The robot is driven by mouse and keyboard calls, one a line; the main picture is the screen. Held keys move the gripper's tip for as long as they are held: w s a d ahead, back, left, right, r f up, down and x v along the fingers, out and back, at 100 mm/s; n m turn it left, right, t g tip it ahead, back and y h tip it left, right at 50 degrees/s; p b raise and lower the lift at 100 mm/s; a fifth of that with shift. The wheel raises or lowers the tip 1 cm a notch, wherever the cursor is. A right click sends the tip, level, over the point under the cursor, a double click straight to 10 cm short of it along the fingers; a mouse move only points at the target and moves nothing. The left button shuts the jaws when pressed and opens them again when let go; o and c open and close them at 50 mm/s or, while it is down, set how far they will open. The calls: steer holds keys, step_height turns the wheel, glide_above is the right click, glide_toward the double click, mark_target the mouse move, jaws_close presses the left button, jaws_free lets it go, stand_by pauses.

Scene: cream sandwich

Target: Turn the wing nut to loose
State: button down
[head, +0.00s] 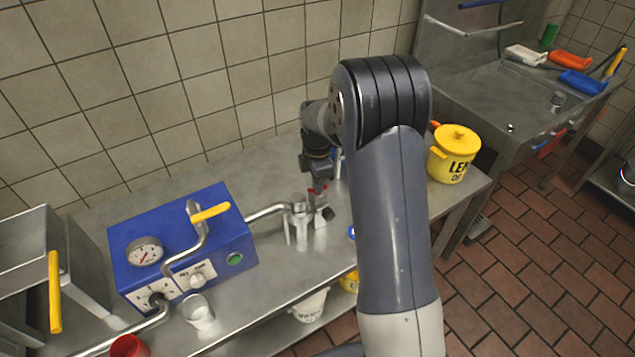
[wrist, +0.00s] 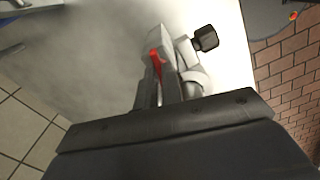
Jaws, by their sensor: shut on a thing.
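A metal pipe fitting (head: 299,222) stands on the steel counter at the end of the pipe from the blue machine. My gripper (head: 317,192) points down at the top of this fitting, with red showing near its fingertips. In the wrist view my gripper (wrist: 162,66) is shut at the grey metal fitting (wrist: 190,58), with a red part between or beside the fingers. It appears shut on the wing nut, which the fingers mostly hide. A black knob (wrist: 207,38) sticks out beside the fingers.
The blue machine (head: 180,238) with a gauge and yellow-handled lever stands to the left. A metal cup (head: 197,312) and a red cup (head: 129,347) are near the front edge. A yellow pot (head: 454,153) sits at the right end. The counter behind the fitting is clear.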

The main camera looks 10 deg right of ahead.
stand_by(0.4)
steer(key=c, duration=1.6)
jaws_free()
steer(key=shift+o, duration=0.2)
step_height(320, 180, up, 11)
steer(key=b, duration=0.1)
steer(key=shift+f, duration=0.2)
step_height(320, 180, down, 11)
steer(key=shift+r+p, duration=0.15)
steer(key=shift+p, duration=0.4)
